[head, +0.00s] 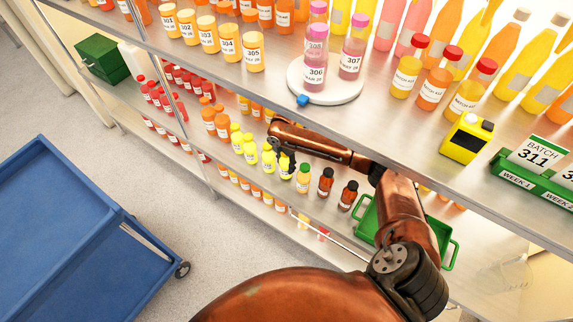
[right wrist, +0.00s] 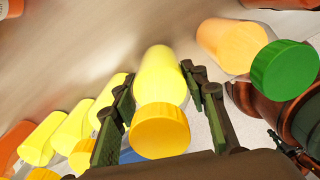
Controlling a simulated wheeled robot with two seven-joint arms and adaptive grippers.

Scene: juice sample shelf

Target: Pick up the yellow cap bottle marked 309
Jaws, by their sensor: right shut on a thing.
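A yellow bottle with an orange-yellow cap (right wrist: 159,131) stands between the fingers of my right gripper (right wrist: 165,105) in the right wrist view. The gripper is shut on this bottle. In the head view my right gripper (head: 287,163) is at the lower shelf, at the right end of a row of yellow bottles (head: 250,154), partly hiding the held bottle (head: 285,174). The number 309 cannot be read on any bottle. My left gripper is not in view.
A green-capped bottle (head: 303,179) stands close on the right, with dark bottles (head: 325,183) beyond it. Other yellow bottles (right wrist: 72,130) are close on the left. The upper shelf (head: 350,125) overhangs the arm. A blue cart (head: 75,225) stands on the floor at the left.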

